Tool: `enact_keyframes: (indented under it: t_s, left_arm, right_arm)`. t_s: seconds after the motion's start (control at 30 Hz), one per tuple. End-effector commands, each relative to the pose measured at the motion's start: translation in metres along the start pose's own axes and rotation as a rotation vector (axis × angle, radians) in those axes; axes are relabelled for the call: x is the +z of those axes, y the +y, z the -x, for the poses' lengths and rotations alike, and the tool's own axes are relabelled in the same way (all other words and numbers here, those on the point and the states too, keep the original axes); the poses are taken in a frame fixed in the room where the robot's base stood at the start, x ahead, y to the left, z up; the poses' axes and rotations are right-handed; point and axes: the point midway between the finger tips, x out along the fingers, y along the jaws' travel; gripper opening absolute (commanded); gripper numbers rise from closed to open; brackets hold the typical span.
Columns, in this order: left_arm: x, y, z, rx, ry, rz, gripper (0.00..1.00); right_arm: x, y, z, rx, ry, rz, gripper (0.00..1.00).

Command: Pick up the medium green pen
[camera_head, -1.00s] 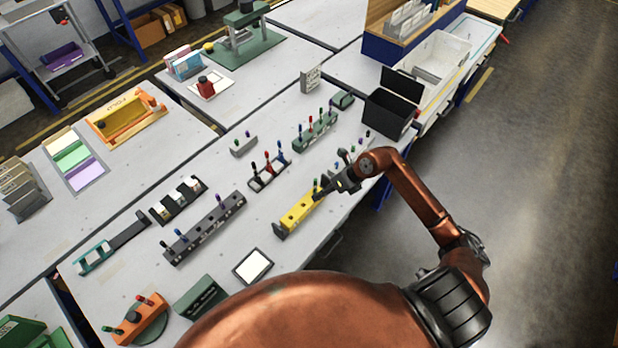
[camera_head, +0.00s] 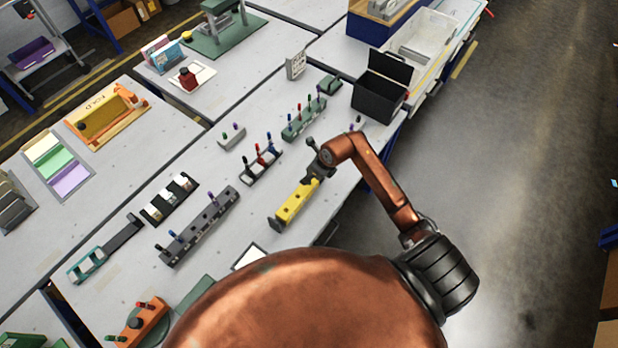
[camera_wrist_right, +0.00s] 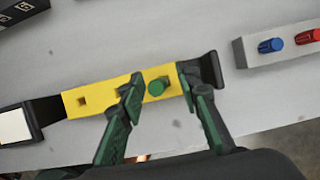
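A green pen (camera_wrist_right: 157,86) stands in a yellow holder (camera_wrist_right: 95,98), seen from above in the right wrist view. My right gripper (camera_wrist_right: 160,80) is open, with one finger on each side of the pen. A gap shows between the pen and each finger. In the head view the right gripper (camera_head: 311,178) is over the far end of the yellow holder (camera_head: 290,209) and hides the pen there. Other green-capped pens stand in a green rack (camera_head: 303,122). My left gripper is not in view.
A grey holder with a blue pen (camera_wrist_right: 270,45) and a red pen (camera_wrist_right: 306,36) is right of the yellow one in the wrist view. A long dark rack (camera_head: 200,230) and an open black box (camera_head: 378,98) are on the table.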

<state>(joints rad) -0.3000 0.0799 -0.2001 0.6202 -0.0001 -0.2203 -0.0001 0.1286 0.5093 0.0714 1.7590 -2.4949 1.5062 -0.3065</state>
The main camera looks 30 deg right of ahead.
Motion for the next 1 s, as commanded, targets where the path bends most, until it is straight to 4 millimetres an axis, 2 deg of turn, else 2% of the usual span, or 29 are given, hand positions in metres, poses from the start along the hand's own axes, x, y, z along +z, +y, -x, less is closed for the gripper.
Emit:
enact_keyframes:
  t_s: [0.27, 0.7, 1.0]
  left_arm:
    - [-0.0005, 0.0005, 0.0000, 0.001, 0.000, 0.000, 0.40]
    - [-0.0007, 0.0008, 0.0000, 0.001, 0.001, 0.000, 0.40]
    - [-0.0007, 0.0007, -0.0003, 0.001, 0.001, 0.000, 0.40]
  right_arm:
    - [0.0003, -0.0004, -0.0020, -0.001, -0.001, 0.001, 0.29]
    - [0.0002, -0.0003, -0.0018, -0.001, 0.000, 0.001, 0.00]
    - [0.0015, -0.0007, 0.0007, -0.002, -0.001, 0.001, 0.00]
